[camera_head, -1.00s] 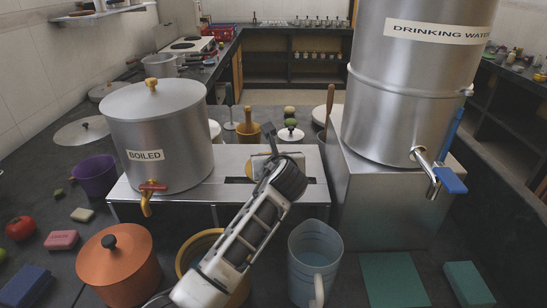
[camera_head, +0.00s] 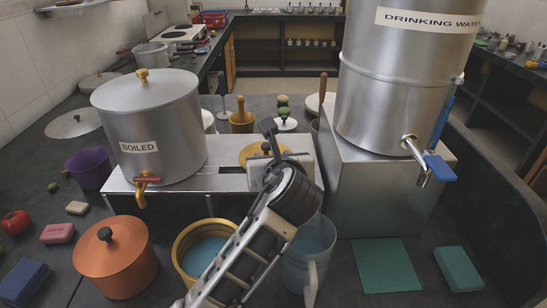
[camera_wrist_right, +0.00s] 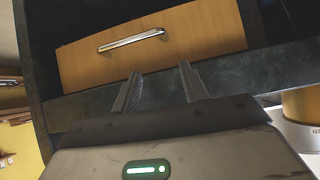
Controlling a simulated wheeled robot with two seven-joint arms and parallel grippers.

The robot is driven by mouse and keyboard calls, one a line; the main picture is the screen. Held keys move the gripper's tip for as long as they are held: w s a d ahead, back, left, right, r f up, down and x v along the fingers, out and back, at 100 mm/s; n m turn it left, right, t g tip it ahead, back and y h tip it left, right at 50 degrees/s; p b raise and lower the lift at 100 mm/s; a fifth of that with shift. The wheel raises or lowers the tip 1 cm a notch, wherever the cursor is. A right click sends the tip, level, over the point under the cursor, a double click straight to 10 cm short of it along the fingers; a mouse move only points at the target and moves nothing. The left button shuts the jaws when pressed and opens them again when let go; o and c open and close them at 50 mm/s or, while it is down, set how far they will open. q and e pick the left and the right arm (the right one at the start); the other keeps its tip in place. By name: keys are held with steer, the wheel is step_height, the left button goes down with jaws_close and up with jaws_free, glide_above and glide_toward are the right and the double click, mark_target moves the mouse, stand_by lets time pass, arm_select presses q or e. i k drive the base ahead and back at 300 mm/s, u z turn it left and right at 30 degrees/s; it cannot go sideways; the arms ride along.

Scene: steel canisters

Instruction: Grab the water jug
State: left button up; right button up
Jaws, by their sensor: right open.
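The water jug (camera_head: 322,262) is a pale blue pitcher with its handle toward me, standing on the dark counter in front of the steel stand. My left arm crosses in front of its upper left side and hides part of the rim. My left gripper (camera_head: 274,145) is above and behind the jug in the picture, near the front of the low steel bench. Its fingers are seen edge-on, so its opening is unclear. My right gripper (camera_wrist_right: 157,90) shows in the right wrist view, open and empty, facing a wooden drawer (camera_wrist_right: 150,42). It is not in the head view.
A yellow bowl with blue inside (camera_head: 187,232) and an orange pot (camera_head: 118,265) stand left of the jug. The drinking water canister (camera_head: 395,75) is on a steel stand (camera_head: 375,190) behind. A green mat (camera_head: 387,268) and green block (camera_head: 459,270) lie right.

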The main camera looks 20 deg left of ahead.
mark_target(305, 262)
steer(key=k, duration=1)
